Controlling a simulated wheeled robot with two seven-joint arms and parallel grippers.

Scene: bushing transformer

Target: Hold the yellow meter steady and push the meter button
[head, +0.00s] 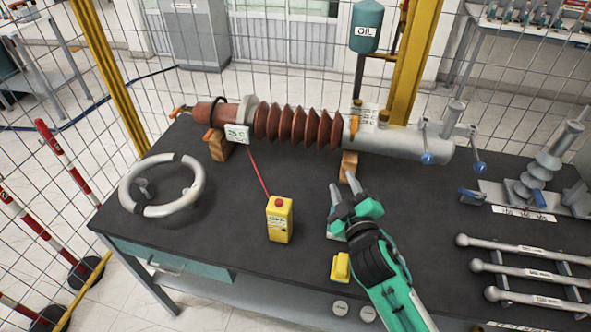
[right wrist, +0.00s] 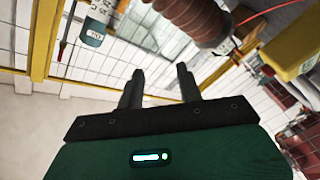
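The yellow meter (head: 280,222) stands upright on the dark table, with a red button (head: 279,201) on its top and a red lead running up to the bushing. My right gripper (head: 342,181) is to the right of the meter and apart from it, over the table. Its two fingers are spread with nothing between them, as the right wrist view (right wrist: 158,73) also shows. A blurred yellow body (right wrist: 296,42) at the upper right of that view looks like the meter. My left gripper is in neither view.
A ribbed brown bushing (head: 300,126) lies across the table's back on wooden blocks. A ring (head: 161,210) lies at left. A small yellow block (head: 341,267) sits near the front edge. Metal rods (head: 520,269) lie at right.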

